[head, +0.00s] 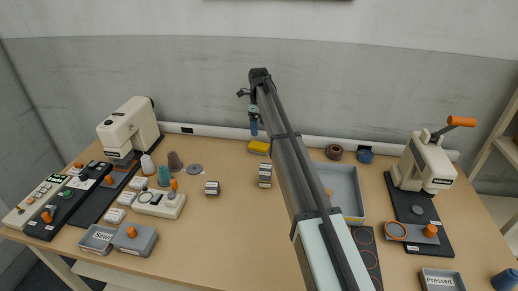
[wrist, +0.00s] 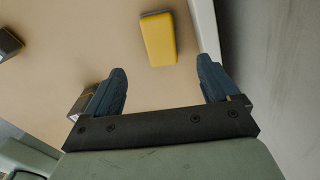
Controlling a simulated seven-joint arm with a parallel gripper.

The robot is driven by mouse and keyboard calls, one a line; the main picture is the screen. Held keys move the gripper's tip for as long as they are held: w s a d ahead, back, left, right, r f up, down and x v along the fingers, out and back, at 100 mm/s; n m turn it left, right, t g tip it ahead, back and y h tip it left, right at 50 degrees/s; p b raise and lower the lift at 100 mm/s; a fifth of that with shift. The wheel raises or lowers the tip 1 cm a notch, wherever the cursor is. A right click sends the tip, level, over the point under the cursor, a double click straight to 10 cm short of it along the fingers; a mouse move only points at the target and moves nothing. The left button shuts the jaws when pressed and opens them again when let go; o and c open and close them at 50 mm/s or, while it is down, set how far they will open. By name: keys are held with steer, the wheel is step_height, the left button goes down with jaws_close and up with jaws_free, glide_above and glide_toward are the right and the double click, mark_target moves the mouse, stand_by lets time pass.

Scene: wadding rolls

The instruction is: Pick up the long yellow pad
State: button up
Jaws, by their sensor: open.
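The long yellow pad (head: 259,147) lies flat on the table near the back edge, at the middle of the head view. In the wrist view the yellow pad (wrist: 158,39) lies beyond the fingertips, between their lines and nearer the right one. My gripper (wrist: 164,76) is open, with its two blue fingers apart and nothing between them. In the head view my gripper (head: 254,131) hangs above the table close to the pad. The exact height over the pad cannot be told.
A small dark-sided block (head: 265,175) stands close in front of the pad, and another block (head: 212,188) sits to its left. The wall (head: 190,75) is close behind the pad. A grey tray (head: 343,186) is to the right. Bare table lies in front.

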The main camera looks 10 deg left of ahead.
mark_target(259, 145)
step_height(259, 145, down, 11)
steer(key=shift+r, duration=0.15)
stand_by(0.4)
steer(key=c, duration=1.1)
steer(key=shift+c, duration=0.2)
